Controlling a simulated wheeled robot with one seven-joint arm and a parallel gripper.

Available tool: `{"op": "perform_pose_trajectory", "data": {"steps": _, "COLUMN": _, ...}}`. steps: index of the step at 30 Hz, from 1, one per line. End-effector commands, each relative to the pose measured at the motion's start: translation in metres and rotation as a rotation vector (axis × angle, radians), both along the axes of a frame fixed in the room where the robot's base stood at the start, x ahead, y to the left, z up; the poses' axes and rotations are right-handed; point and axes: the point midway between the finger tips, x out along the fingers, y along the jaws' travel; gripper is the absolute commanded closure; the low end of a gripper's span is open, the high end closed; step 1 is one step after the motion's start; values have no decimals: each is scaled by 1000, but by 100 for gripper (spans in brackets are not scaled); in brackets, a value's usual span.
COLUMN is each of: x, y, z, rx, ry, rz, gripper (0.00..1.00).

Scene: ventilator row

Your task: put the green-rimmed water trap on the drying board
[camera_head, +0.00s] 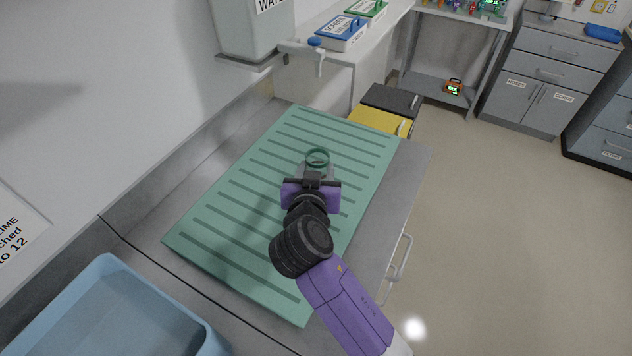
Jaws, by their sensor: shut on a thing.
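The green-rimmed water trap (317,157) shows as a clear cup with a dark green ring at the far end of my gripper. My gripper (315,170) is shut on it, over the far middle part of the drying board. The drying board (225,221) is a flat green board with dark grooves, lying on a grey metal worktop. The trap's lower part is hidden by my gripper, so I cannot tell whether it touches the board. My purple and black arm reaches in from the lower right and covers part of the board.
A blue tub (108,283) stands at the lower left. Yellow (376,122) and dark bins stand past the worktop. Most of the board is bare.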

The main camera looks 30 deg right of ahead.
Motion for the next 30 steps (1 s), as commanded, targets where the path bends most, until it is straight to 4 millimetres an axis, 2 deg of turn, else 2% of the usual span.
{"op": "perform_pose_trajectory", "data": {"steps": 12, "x": 0, "y": 0, "z": -45, "rx": -1, "ry": 0, "rz": 0, "gripper": 100}}
{"op": "perform_pose_trajectory", "data": {"steps": 25, "x": 0, "y": 0, "z": -51, "rx": 1, "ry": -2, "rz": 1, "gripper": 100}}
{"op": "perform_pose_trajectory", "data": {"steps": 26, "x": 0, "y": 0, "z": -50, "rx": 1, "ry": -1, "rz": 1, "gripper": 52}}
{"op": "perform_pose_trajectory", "data": {"steps": 28, "x": 0, "y": 0, "z": -49, "rx": 1, "ry": -1, "rz": 1, "gripper": 38}}
{"op": "perform_pose_trajectory", "data": {"steps": 29, "x": 0, "y": 0, "z": -49, "rx": 0, "ry": 0, "rz": 1, "gripper": 34}}
{"op": "perform_pose_trajectory", "data": {"steps": 30, "x": 0, "y": 0, "z": -49, "rx": 0, "ry": 0, "rz": 1, "gripper": 34}}
